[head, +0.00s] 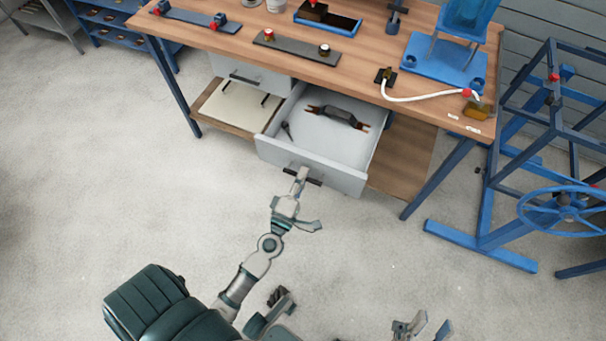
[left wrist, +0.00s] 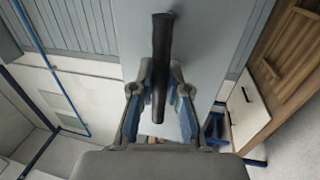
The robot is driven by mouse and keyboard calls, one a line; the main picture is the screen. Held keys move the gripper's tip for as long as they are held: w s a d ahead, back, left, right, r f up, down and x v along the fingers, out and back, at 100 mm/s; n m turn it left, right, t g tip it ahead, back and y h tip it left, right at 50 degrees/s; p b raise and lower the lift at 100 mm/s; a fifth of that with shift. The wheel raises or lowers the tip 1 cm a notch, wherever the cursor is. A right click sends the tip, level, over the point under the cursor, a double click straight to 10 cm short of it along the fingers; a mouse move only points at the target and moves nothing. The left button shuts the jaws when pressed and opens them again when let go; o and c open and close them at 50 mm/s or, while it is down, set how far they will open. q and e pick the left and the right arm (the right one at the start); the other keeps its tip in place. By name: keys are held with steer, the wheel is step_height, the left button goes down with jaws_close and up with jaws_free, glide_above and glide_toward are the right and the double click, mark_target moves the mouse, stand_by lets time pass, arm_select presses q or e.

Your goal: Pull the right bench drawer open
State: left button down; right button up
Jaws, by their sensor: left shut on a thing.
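The right bench drawer (head: 312,169) is grey and stands pulled out from under the wooden bench, its inside showing. Its dark bar handle (head: 314,181) is on the front face. My left gripper (head: 300,178) is shut on this handle. In the left wrist view the handle (left wrist: 162,50) runs between the two fingers of my left gripper (left wrist: 160,100), with the pale drawer front behind it. My right gripper (head: 424,328) is low in the head view, fingers apart, empty and away from the bench.
A dark tool with orange-brown ends (head: 338,116) lies in the drawer. The left drawer (head: 252,76) is shut. A lower shelf (head: 402,170) runs beneath. A blue frame with a handwheel (head: 565,208) stands at right. The floor before the bench is clear.

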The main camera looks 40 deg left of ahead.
arm_select(q)
steer(key=c, duration=1.1)
jaws_free()
steer(key=shift+f, duration=0.3)
steer(key=shift+c, duration=0.2)
steer(key=shift+w+r, duration=0.1)
steer(key=v, duration=1.2)
